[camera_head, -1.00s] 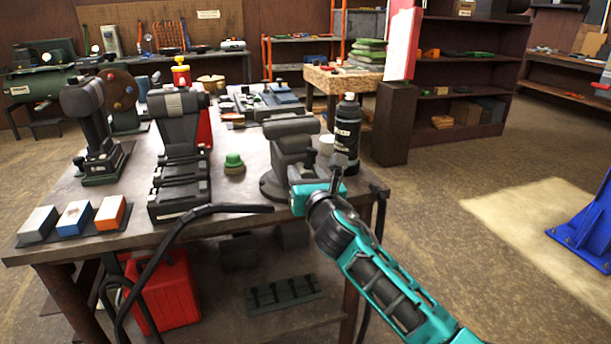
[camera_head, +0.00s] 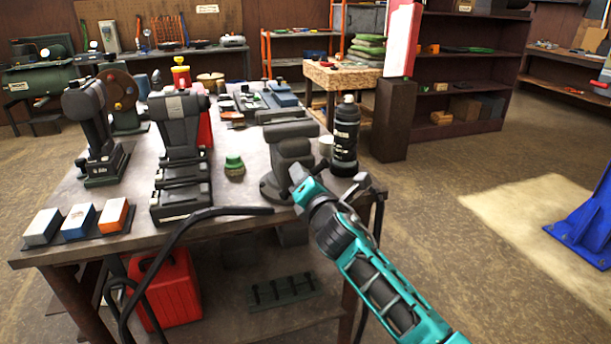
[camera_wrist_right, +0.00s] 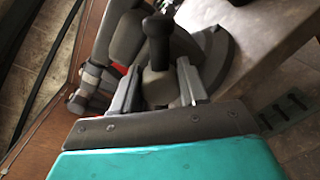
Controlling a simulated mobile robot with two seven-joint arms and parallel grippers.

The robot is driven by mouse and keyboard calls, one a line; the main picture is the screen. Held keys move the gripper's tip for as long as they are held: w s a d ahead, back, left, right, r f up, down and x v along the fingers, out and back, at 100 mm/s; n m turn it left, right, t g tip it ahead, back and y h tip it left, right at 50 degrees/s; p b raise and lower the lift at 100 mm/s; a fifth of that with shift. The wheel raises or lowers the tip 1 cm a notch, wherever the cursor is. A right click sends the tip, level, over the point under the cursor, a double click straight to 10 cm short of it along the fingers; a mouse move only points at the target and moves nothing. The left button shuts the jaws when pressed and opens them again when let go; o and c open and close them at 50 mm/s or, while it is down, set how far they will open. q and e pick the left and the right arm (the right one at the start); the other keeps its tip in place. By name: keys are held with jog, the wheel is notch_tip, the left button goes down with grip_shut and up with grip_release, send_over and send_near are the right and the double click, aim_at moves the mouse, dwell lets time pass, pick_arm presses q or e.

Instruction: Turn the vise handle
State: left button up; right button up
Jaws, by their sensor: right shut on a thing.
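The grey vise (camera_head: 290,150) stands on a round base at the right front corner of the workbench; it also shows in the right wrist view (camera_wrist_right: 205,45). My right gripper (camera_wrist_right: 157,88) has its two fingers on either side of the vise handle (camera_wrist_right: 158,42), a dark bar with a rounded knob end, and is shut on it. In the head view my right gripper (camera_head: 300,180) is at the vise's front, and its wrist hides most of the handle. My left gripper is not in view.
A black bottle (camera_head: 345,135) stands right beside the vise. A green-capped jar (camera_head: 234,165) and a dark machine (camera_head: 180,150) stand to its left. Coloured blocks (camera_head: 79,222) lie at the bench's left front. A red can (camera_head: 163,288) sits below.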

jog(key=m, duration=0.4)
jog(key=shift+p, duration=0.4)
jog(key=m, duration=0.5)
jog(key=shift+y+p, duration=0.3)
jog(key=shift+p, duration=0.1)
jog(key=m+p, duration=0.1)
jog(key=m, duration=0.3)
jog(key=shift+f, duration=0.15)
jog(key=m, duration=0.3)
jog(key=shift+m, duration=0.4)
jog(key=m, duration=0.6)
jog(key=shift+a+f+y+p, duration=0.1)
jog(key=shift+y+p, duration=0.2)
jog(key=shift+p, duration=0.1)
jog(key=m, duration=0.5)
jog(key=shift+m, duration=0.4)
